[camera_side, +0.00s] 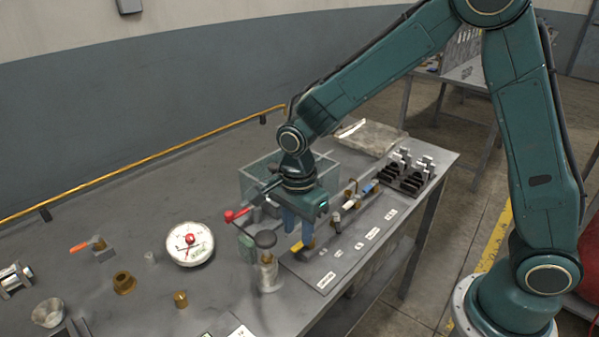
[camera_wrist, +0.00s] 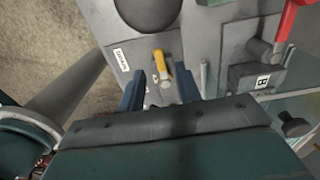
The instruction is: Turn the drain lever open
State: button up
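A small yellow lever (camera_side: 297,246) sits at the near-left end of a grey labelled panel (camera_side: 329,276). It is probably the drain lever, but I cannot read its label clearly. In the wrist view the yellow lever (camera_wrist: 162,63) points up the picture from a round pivot, beside a small white label (camera_wrist: 121,59). My gripper (camera_side: 295,234) points down just above the lever. In the wrist view my gripper (camera_wrist: 160,84) has its two blue fingers apart, one on each side of the lever's line. I cannot tell whether either finger touches it.
A dark round-topped post (camera_side: 267,264) stands close left of my gripper, with a red-handled lever (camera_side: 236,214) behind it. A clear box (camera_side: 258,178) is behind my gripper. A white dial (camera_side: 190,244) and brass fittings lie left. Black clamps (camera_side: 405,173) stand at the far right.

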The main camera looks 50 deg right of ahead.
jog(key=shift+f, duration=1.5)
jog(key=shift+c, duration=0.2)
grip_shut()
